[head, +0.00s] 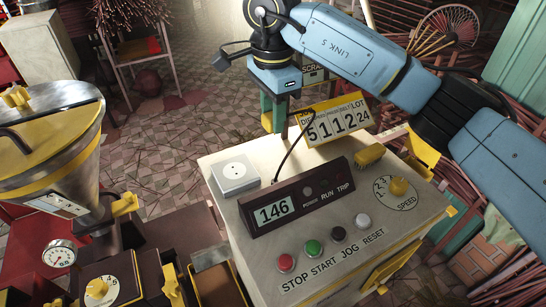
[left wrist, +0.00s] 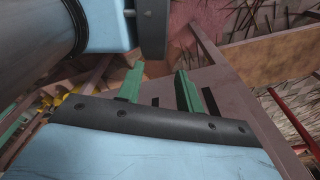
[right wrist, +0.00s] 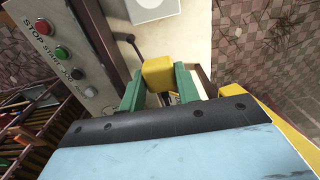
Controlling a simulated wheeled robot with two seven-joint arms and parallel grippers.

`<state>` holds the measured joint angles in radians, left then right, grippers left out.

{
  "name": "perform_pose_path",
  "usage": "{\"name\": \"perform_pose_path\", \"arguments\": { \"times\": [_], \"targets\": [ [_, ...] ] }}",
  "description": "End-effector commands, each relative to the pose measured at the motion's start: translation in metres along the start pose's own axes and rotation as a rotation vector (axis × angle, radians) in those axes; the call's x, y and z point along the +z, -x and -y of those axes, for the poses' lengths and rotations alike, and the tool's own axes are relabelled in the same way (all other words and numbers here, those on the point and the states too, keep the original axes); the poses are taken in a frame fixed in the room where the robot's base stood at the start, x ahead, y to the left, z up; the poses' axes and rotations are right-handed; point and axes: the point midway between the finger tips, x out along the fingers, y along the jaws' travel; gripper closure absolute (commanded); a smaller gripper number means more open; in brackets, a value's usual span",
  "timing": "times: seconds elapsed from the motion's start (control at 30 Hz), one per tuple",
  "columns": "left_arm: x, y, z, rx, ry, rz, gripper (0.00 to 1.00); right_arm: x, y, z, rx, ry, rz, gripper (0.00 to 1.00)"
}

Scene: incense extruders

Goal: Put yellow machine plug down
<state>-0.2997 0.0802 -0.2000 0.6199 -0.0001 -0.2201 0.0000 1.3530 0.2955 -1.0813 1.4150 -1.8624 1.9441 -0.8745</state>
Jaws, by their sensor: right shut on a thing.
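The yellow machine plug (right wrist: 157,74) sits between the green fingers of my right gripper (right wrist: 162,88) in the right wrist view. The gripper is shut on it, and a dark cable (right wrist: 133,44) is near its far end. In the head view my right gripper (head: 276,128) hangs above the far edge of the control cabinet (head: 225,213); I cannot make out the plug there. The dark cable (head: 290,150) rises from behind the display panel. My left gripper (left wrist: 158,92) shows in the left wrist view, its green fingers apart with nothing visible between them.
A white socket box (head: 234,176) stands on the cabinet, left of the display panel (head: 300,196). A yellow number sign (head: 335,122) stands close to my right gripper. A yellow block (head: 369,154) and a speed dial (head: 399,187) are at the right. A metal hopper (head: 78,150) stands left.

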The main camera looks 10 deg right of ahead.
Motion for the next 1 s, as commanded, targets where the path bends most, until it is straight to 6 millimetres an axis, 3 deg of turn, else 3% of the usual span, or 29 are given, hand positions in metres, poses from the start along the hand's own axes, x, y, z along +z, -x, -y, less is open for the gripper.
{"name": "perform_pose_path", "arguments": {
  "times": [0.23,0.67,1.0],
  "targets": [
    [-0.001,0.007,0.000,0.000,0.000,0.000,0.64,-0.002,-0.044,-0.002,0.006,-0.002,0.000,1.00],
    [-0.001,0.013,0.000,0.000,0.000,0.000,0.64,-0.002,-0.092,-0.002,0.006,-0.002,0.000,1.00],
    [-0.001,0.011,0.000,0.000,0.000,0.000,0.64,-0.002,-0.098,-0.001,0.001,-0.001,-0.001,1.00]
  ]
}}
